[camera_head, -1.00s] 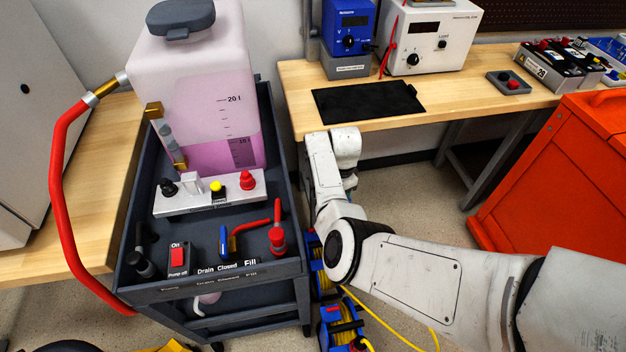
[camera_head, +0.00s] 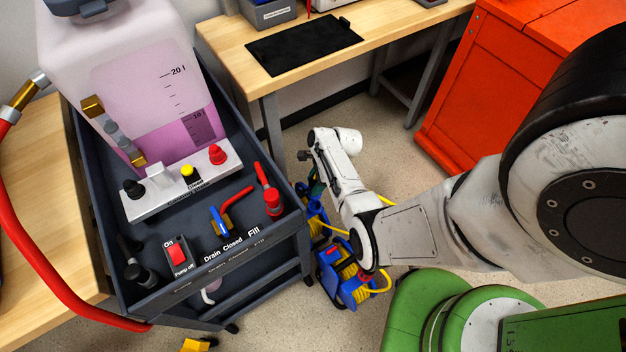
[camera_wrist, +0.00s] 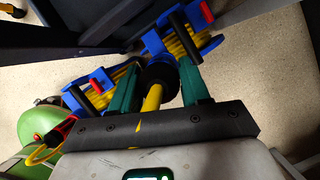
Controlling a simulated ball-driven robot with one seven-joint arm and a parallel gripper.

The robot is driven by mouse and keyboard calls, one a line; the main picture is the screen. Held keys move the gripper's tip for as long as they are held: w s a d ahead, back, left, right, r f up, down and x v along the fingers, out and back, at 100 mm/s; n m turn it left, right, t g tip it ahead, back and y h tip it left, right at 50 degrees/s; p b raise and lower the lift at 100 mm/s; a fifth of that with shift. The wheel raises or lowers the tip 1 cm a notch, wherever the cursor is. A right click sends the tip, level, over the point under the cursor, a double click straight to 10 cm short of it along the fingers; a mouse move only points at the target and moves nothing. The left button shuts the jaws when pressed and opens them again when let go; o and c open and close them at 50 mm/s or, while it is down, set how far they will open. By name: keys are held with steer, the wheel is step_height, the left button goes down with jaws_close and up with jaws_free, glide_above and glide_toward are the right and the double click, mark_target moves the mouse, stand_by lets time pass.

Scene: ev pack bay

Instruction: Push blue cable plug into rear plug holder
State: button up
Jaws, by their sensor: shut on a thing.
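In the wrist view, my gripper (camera_wrist: 160,68) has its two green fingers closed on a dark plug (camera_wrist: 160,78) with a yellow cable (camera_wrist: 153,98) running back from it. Beyond the fingertips are two blue cable reels, one (camera_wrist: 150,42) at the upper right and one (camera_wrist: 72,100) at the left. In the head view the near reel (camera_head: 362,294) stands on the floor beside the cart, and the other lies behind it, partly covered by my arm. The plug holders cannot be made out.
A dark cart (camera_head: 292,222) with a pink-liquid tank (camera_head: 150,80) stands close left of the reels. A workbench (camera_head: 232,50) is behind, and an orange cabinet (camera_head: 470,100) is at the right. Yellow cable loops near the reels. Open floor (camera_head: 385,150) lies between bench and arm.

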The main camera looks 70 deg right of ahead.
steer(key=shift+f+b, duration=2.7)
steer(key=shift+b, duration=0.1)
steer(key=shift+f, duration=0.25)
steer(key=shift+f, duration=0.4)
steer(key=shift+f+b, duration=0.45)
steer(key=shift+f, duration=0.05)
steer(key=shift+f+b, duration=0.55)
steer(key=shift+f, duration=0.15)
steer(key=shift+r+p, duration=0.15)
steer(key=shift+p, duration=0.15)
